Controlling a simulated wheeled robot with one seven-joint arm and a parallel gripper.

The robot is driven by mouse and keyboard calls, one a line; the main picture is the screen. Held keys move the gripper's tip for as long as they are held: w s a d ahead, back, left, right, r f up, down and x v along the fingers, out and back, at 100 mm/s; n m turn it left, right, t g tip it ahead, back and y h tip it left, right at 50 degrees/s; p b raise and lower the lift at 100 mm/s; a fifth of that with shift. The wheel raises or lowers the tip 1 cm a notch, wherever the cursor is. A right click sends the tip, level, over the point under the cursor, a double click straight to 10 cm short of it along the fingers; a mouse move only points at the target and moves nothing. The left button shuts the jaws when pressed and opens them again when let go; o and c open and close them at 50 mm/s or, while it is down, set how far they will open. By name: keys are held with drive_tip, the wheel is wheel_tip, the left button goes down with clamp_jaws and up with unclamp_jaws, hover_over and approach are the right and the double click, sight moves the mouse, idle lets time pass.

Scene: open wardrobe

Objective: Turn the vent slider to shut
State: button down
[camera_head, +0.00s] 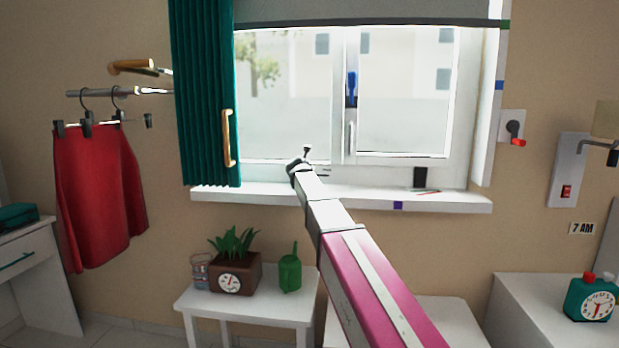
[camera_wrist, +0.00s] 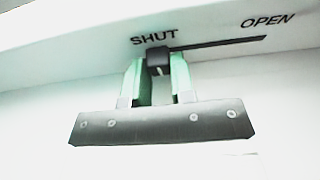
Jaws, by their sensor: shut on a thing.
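The vent slider's black knob (camera_wrist: 158,60) shows in the wrist view at the left end of its dark slot (camera_wrist: 220,44), just below the word SHUT. The word OPEN stands over the right end of the slot. My gripper (camera_wrist: 157,74) has a green-tipped finger on each side of the knob and is shut on it. In the head view my arm reaches up to the lower window frame, and my gripper (camera_head: 303,160) is small there. The knob cannot be made out in that view.
The window (camera_head: 345,90) stands above a white sill (camera_head: 450,200). A green curtain (camera_head: 205,90) with a wooden handle (camera_head: 227,138) hangs left. A small dark item (camera_head: 420,177) stands on the sill at right. A potted plant (camera_head: 235,265) is on the low table below.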

drive_tip(key=shift+a, duration=0.2)
drive_tip(key=c, duration=1)
unclamp_jaws()
drive_tip(key=shift+a, duration=0.1)
drive_tip(key=shift+o, duration=0.2)
drive_tip(key=shift+s+r, duration=0.2)
drive_tip(key=shift+s, duration=0.35)
drive_tip(key=v, duration=0.9)
drive_tip(key=shift+s+a+r, duration=0.1)
drive_tip(key=shift+s, duration=0.15)
